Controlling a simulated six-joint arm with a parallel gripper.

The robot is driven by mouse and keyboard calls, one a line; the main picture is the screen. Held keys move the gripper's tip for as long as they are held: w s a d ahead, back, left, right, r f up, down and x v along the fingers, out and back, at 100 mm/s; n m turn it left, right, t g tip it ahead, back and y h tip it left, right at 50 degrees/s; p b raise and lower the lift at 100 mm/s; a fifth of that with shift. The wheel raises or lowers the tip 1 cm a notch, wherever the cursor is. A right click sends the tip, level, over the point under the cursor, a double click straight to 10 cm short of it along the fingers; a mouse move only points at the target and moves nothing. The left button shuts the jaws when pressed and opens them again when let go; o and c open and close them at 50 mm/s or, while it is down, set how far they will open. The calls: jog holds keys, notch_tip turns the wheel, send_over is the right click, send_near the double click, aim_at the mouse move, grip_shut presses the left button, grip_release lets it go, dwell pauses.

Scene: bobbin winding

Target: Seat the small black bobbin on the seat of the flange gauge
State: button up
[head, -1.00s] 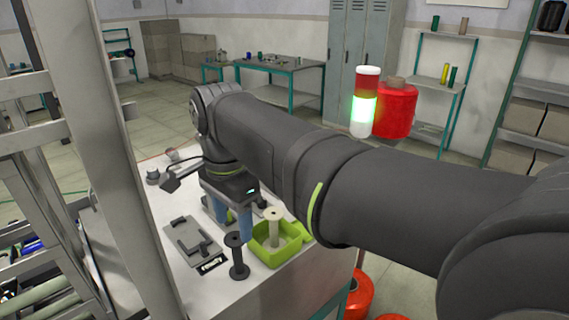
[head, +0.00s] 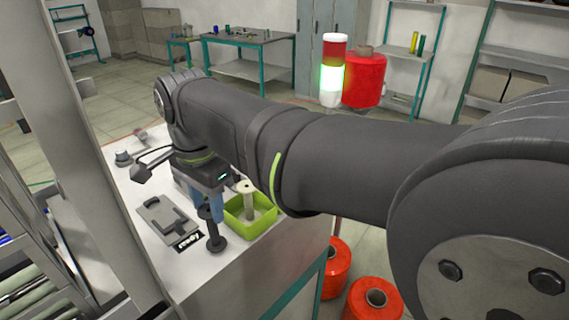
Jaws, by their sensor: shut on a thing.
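The small black bobbin (head: 212,231) is upright near the front of the white table, its wide lower flange at or near the tabletop; I cannot tell if it touches. My gripper (head: 207,209) points down with blue fingers, shut on the bobbin around its upper end. The exact contact is small and partly hidden. The grey flange gauge (head: 159,214) lies flat on the table to the left of the bobbin, with a raised part on its plate. Its seat is too small to make out clearly.
A green bin (head: 264,222) holding a pale bobbin (head: 247,201) stands close to the right of my gripper. A black-and-white label (head: 187,241) lies by the gauge. The table's front edge is close to the bobbin. A metal frame stands at left.

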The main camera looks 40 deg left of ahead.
jog(key=shift+r, duration=2.1)
jog(key=s+a+r, duration=0.1)
jog(key=a, duration=1.7)
jog(key=shift+s+a+f, duration=0.1)
jog(key=shift+a+f, duration=0.05)
jog(key=shift+f, duration=0.6)
jog(key=shift+s+a+f, duration=0.1)
jog(key=shift+a+f, duration=0.1)
jog(key=shift+f, duration=0.5)
jog(key=shift+s+a+f, duration=0.1)
jog(key=shift+a+f, duration=0.05)
jog(key=shift+f, duration=0.6)
jog(key=shift+f, duration=0.5)
jog(key=o, duration=0.9)
jog(key=shift+c, duration=0.2)
